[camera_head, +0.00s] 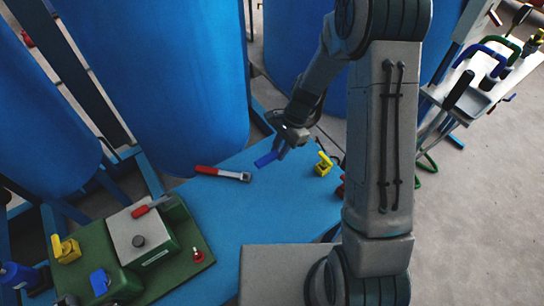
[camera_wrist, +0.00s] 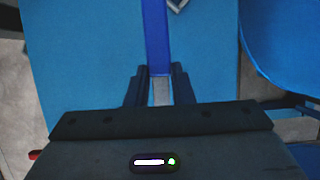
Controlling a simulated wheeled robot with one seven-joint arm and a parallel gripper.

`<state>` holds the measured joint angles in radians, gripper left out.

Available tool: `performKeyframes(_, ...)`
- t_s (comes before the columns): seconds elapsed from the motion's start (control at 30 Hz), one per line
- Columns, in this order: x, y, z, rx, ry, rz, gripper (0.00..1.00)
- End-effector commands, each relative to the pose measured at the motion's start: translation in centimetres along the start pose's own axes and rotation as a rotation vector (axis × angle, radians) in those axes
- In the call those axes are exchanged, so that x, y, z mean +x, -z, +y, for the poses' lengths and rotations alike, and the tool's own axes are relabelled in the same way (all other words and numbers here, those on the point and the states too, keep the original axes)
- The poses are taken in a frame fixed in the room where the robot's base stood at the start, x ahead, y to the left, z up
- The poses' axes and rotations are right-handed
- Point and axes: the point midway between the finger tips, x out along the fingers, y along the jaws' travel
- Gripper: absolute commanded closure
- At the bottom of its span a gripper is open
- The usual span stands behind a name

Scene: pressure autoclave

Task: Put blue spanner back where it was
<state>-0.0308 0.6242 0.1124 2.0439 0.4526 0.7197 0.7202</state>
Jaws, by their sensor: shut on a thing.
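The blue spanner (camera_head: 266,159) is held by my gripper (camera_head: 281,149) near the far right end of the blue table. Its blue handle sticks out from the fingers toward the left. In the wrist view, the blue handle (camera_wrist: 156,38) runs up from between the fingers of my gripper (camera_wrist: 160,80), with a grey part of the spanner between them. The gripper is shut on the spanner. The spanner appears to be above the table, but I cannot tell how high. Its other end is hidden by the gripper.
A red-handled spanner (camera_head: 220,173) lies on the blue table (camera_head: 235,212), left of the gripper. A yellow item (camera_head: 323,164) stands to the right. A green box unit (camera_head: 180,235) sits at the front left. Large blue tanks (camera_head: 165,70) rise behind. The table's middle is clear.

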Motion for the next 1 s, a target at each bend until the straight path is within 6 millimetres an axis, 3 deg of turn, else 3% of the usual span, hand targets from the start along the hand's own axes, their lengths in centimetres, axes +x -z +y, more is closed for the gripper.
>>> performKeyframes(0.03,1.1,0.0,-0.9,-0.002,-0.001,0.000,1.00)
performKeyframes(0.23,2.2,-0.1,-2.9,0.001,0.001,0.000,1.00)
performKeyframes(0.37,2.7,0.1,-3.1,0.004,0.001,0.000,1.00)
performKeyframes(0.63,5.8,1.5,-3.0,0.005,0.001,0.000,1.00)
performKeyframes(1.0,6.0,1.6,-3.0,0.004,0.002,0.001,1.00)
